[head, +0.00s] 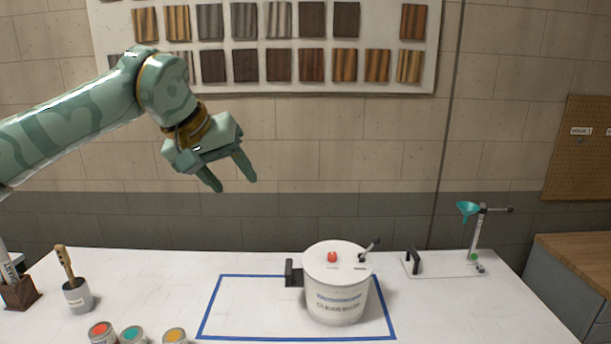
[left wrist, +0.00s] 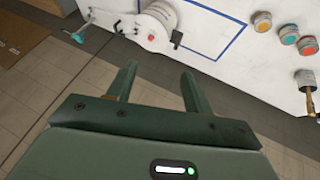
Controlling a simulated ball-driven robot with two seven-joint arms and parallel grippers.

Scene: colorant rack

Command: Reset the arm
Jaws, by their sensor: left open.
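My left arm comes in from the left in the head view, raised above the table. My left gripper (head: 230,182) is open and empty, its two fingers apart and pointing down, in front of the wall. My right gripper is not in either view.
A white lidded bucket (head: 336,290) stands inside a blue taped outline (head: 212,308). Paint cans (head: 101,332) and a brush cup (head: 77,296) stand at the left. A stand with a teal funnel (head: 467,209) is at the right. Wood samples (head: 311,66) hang on the wall behind.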

